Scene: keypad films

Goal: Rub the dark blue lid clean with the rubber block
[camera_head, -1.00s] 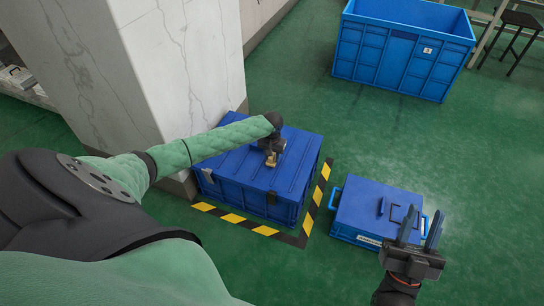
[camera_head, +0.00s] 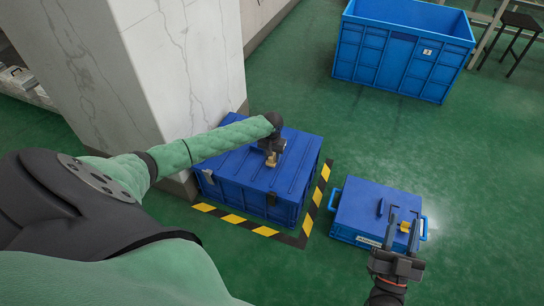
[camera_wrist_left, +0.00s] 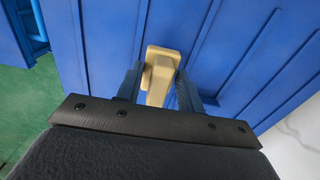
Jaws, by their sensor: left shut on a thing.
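The dark blue lid (camera_head: 290,165) tops the large box beside the pillar and fills much of the left wrist view (camera_wrist_left: 100,50). My left gripper (camera_head: 271,157) is shut on the tan rubber block (camera_wrist_left: 161,68), which is at the ribbed lid surface; exact contact is hard to tell. The block also shows small in the head view (camera_head: 271,161). My right gripper (camera_head: 403,228) is over the right edge of a smaller blue case, its fingers apart. A small yellow piece shows between the fingertips; I cannot tell whether they touch it.
The smaller blue case (camera_head: 365,205) with side handles lies on the green floor. Yellow-black tape (camera_head: 316,200) borders the large box. A pale marbled pillar (camera_head: 185,70) stands close behind it at left. A large open blue bin (camera_head: 400,60) stands at the back right.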

